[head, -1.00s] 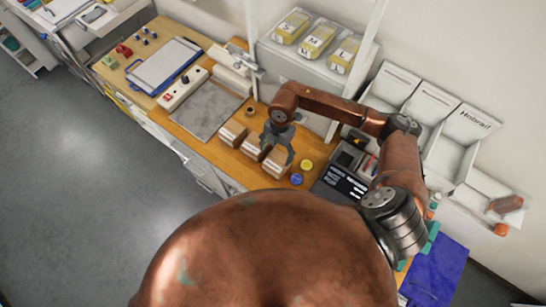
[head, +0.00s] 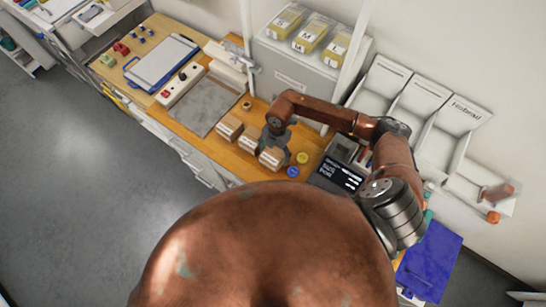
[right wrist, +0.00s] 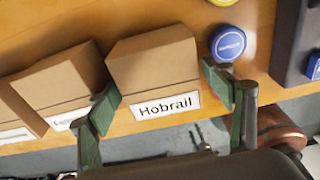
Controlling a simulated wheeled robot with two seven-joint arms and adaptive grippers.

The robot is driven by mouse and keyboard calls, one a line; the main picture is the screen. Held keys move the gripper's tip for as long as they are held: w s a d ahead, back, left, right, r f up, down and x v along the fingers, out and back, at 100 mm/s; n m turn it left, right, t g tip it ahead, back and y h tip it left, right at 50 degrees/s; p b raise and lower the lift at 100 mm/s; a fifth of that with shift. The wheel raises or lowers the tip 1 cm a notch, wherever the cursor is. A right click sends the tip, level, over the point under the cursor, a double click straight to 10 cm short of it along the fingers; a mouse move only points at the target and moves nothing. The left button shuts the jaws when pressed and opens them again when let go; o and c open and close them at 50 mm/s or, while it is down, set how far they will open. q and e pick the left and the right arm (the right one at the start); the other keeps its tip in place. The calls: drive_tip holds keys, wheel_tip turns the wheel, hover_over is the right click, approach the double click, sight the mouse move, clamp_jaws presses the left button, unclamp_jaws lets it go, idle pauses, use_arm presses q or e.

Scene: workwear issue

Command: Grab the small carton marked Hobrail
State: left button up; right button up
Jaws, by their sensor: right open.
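The small brown carton labelled Hobrail (right wrist: 150,60) stands on the wooden bench in the right wrist view, its white label facing the wrist camera. In the head view it is the rightmost carton (head: 270,158) of a row of three. My right gripper (head: 281,150) is open over that carton. In the right wrist view its green fingers (right wrist: 160,86) stand on either side of the carton, with a gap at the right. The left finger is close to the carton's left edge; contact cannot be told. My left gripper is not in view.
A neighbouring carton (right wrist: 62,85) stands close on the left, its label partly hidden by my finger. A blue round tin (right wrist: 228,43) sits just right of the carton, near the right finger. A dark display (head: 340,176) lies further right. A grey mat (head: 208,108) lies left of the cartons.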

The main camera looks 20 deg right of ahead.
drive_tip(key=shift+s+f, duration=0.1)
drive_tip(key=shift+f, duration=0.15)
drive_tip(key=shift+c, duration=0.5)
drive_tip(key=c, duration=0.5)
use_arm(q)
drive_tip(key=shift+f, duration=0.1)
use_arm(e)
drive_tip(key=c, duration=0.5)
